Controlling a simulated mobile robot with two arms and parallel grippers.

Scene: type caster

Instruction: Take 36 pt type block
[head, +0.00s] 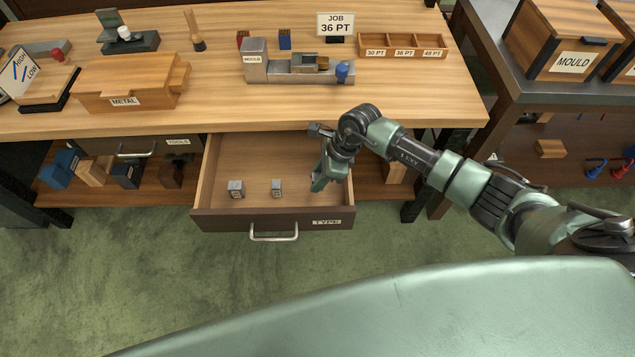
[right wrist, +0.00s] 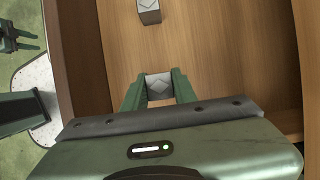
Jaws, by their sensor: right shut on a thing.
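The open type drawer (head: 331,212) holds two small grey type blocks, a left one (head: 236,188) and a middle one (head: 277,188). My right gripper (head: 319,184) is down at the right side of the drawer. In the right wrist view its fingers (right wrist: 158,90) are shut on a grey type block (right wrist: 158,84) with a diamond mark on top. The gripper hides this block in the head view. Another type block (right wrist: 149,10) stands ahead of it, apart from the fingers. No size can be read on the blocks. What looks like my left gripper (right wrist: 17,38) shows small at the upper left there.
The job sign (head: 336,25) reads 36 PT. The mould (head: 300,72) stands on the bench (head: 220,115) above the drawer. A sorting tray (head: 403,46) with 30, 36 and 48 PT sections is at the back right. The metal box (head: 125,83) is left.

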